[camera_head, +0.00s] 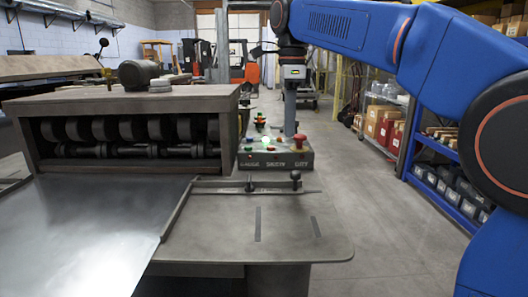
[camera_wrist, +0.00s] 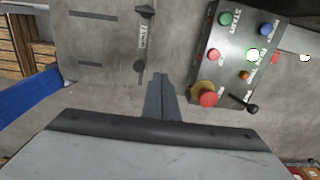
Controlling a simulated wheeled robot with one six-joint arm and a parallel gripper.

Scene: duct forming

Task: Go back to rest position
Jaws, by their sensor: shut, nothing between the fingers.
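My gripper (camera_head: 290,130) points down above the control box (camera_head: 262,160) in the camera_head view, with its fingers together and empty. In the camera_wrist view my gripper (camera_wrist: 160,82) is a single closed dark shape, beside the control box (camera_wrist: 232,85) and apart from its buttons in the picture. The box carries a green button (camera_wrist: 225,18), a blue button (camera_wrist: 265,30), a red mushroom button (camera_wrist: 208,98) on a yellow base and a black lever (camera_wrist: 246,104). One button (camera_wrist: 253,55) glows whitish. My blue arm comes in from the upper right.
A forming machine (camera_head: 120,100) with dark rollers stands at left, a shiny metal sheet (camera_head: 75,235) before it. A flat table (camera_head: 275,225) with a guide bar (camera_head: 250,190) is in front. Blue shelves (camera_head: 440,165) with boxes stand at right. The floor (camera_head: 370,215) between is clear.

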